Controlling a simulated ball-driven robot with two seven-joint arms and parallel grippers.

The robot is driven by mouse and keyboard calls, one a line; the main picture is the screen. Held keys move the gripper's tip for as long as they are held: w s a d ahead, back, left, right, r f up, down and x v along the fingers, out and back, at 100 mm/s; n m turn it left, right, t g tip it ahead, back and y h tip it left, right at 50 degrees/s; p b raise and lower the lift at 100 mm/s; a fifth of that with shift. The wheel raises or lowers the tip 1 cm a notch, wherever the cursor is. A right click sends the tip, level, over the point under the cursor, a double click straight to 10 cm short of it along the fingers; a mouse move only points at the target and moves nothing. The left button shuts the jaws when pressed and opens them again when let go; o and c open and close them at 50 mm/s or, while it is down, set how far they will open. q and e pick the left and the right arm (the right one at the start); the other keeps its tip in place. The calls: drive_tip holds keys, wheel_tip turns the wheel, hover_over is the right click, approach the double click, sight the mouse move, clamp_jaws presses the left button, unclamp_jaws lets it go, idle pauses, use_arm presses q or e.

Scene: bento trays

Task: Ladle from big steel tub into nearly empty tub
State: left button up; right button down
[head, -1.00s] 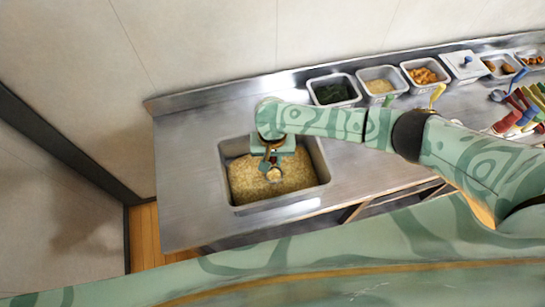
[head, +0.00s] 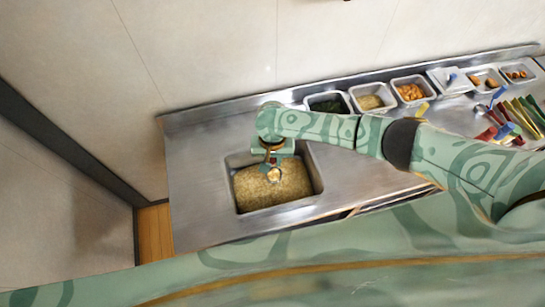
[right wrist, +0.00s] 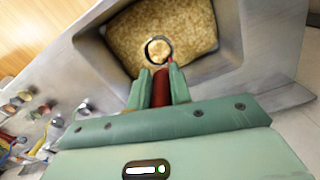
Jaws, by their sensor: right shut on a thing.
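The big steel tub (head: 315,172) is sunk in the counter and holds a wide bed of yellowish grain (head: 262,194). My right gripper (head: 271,157) hangs over it, shut on the red handle of a ladle. The ladle's round bowl (head: 274,175) is over the grain and looks to have pale grain in it; I cannot tell whether it touches the bed. In the right wrist view, the bowl (right wrist: 158,49) shows beyond the fingers (right wrist: 159,84). A small tub with yellowish grain (head: 371,102) stands at the back. My left gripper is out of view.
The small tub is in a back row with a dark green tub (head: 328,104), an orange-food tub (head: 409,92), a lidded tub (head: 449,80) and brown-food tubs (head: 487,81). Coloured utensils (head: 515,120) lie at the right. Counter left of the big tub is clear.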

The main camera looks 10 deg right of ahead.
wheel_tip(320, 180, up, 5)
drive_tip(key=p, duration=0.4)
drive_tip(key=shift+f+p, duration=0.2)
drive_tip(key=shift+p, duration=0.1)
drive_tip(key=shift+r, duration=0.85)
